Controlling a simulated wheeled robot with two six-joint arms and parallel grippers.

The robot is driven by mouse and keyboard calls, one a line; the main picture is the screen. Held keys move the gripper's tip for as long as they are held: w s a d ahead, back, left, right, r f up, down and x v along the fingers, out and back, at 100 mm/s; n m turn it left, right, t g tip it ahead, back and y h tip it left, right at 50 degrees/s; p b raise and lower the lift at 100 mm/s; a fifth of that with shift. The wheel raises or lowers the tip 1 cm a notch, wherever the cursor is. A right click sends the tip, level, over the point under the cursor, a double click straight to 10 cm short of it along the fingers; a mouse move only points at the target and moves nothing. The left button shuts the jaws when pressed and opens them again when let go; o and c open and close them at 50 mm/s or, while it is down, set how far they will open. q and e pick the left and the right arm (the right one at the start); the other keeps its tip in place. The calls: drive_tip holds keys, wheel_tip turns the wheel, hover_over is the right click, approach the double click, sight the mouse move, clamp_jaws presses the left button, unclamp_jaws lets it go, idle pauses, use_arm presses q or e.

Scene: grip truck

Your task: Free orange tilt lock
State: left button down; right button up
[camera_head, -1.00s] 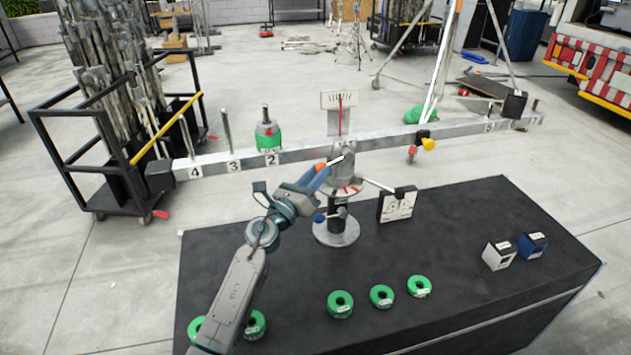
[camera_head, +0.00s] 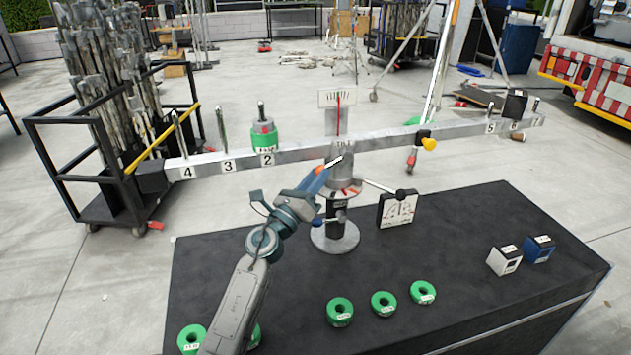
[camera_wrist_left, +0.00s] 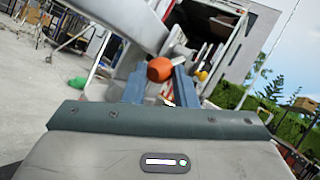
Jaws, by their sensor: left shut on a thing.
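The tilt lock shows as a rounded orange knob (camera_wrist_left: 160,69) in the left wrist view, between the blue fingertips. In the head view only a little of its orange shows at my left gripper (camera_head: 319,174), beside a short silver stem at the balance's central post. My left gripper is shut on the knob. The long balance beam (camera_head: 210,163) runs across the post (camera_head: 336,215), its right end higher than its left. A dial with a red needle (camera_head: 337,98) stands above the middle. My right gripper is not in view.
The black table (camera_head: 470,250) carries several green ring weights (camera_head: 340,312), a white block (camera_head: 503,260), a blue block (camera_head: 537,248) and a small gauge (camera_head: 397,208). A green weight (camera_head: 264,137) sits on the beam's left arm. A pole cart (camera_head: 110,190) stands at left.

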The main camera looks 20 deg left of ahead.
use_arm(q)
drive_tip(key=c, duration=1.5)
unclamp_jaws()
drive_tip(key=shift+o, duration=0.2)
drive_tip(key=b+v, duration=0.3)
drive_tip(key=v, duration=0.8)
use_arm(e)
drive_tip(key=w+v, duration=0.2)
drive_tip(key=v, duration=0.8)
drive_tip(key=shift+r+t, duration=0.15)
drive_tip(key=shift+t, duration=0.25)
use_arm(q)
drive_tip(key=shift+w, duration=0.1)
drive_tip(key=shift+c, duration=0.2)
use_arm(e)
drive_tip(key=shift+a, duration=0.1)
